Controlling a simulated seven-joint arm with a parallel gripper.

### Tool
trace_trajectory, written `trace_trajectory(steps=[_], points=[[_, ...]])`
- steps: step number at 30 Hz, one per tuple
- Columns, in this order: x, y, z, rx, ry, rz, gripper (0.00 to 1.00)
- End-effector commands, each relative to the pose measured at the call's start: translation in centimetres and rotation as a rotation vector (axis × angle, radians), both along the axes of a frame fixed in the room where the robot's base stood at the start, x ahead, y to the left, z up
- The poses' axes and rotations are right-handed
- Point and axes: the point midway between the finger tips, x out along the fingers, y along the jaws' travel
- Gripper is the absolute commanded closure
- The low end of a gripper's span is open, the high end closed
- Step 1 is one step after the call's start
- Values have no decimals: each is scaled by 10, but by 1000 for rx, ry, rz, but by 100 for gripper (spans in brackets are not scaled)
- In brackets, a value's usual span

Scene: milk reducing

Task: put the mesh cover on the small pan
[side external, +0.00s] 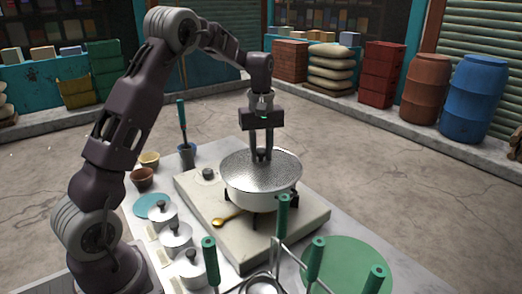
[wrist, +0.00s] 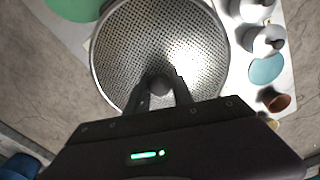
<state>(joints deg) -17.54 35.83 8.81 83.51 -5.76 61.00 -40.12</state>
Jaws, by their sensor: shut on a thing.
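The round perforated metal mesh cover (side external: 240,168) lies level at the rim of the light-coloured pan (side external: 262,190), which stands on a burner on a pale slab. I cannot tell whether the cover rests on the rim or hangs just above it. My gripper (side external: 262,155) points straight down and is shut on the dark knob at the cover's middle. In the wrist view, the cover (wrist: 150,40) fills the upper middle, with the knob (wrist: 160,84) between my fingers. The cover hides the pan's inside.
Several lidded pots (side external: 176,236) stand left of the slab (side external: 300,222). A golden spoon (side external: 225,221) lies on the slab. Green-handled tools (side external: 315,258) stand upright in front, near a green disc (side external: 350,268). Small bowls (side external: 142,178) and a tool holder (side external: 187,155) are behind left.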

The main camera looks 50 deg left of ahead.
Motion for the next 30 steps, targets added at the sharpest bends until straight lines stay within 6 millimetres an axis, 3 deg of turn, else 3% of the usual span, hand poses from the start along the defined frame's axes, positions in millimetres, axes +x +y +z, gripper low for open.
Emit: trace_trajectory(steps=[6, 7, 10, 11, 20, 30], points=[[0, 0, -4, -1, 1, 0, 100], [0, 0, -4, -1, 0, 0, 68], [0, 0, -4, 0, 0, 0, 49], [0, 0, -4, 0, 0, 0, 47], [0, 0, -1, 1, -1, 0, 47], [1, 0, 60, 1, -3, 0, 47]])
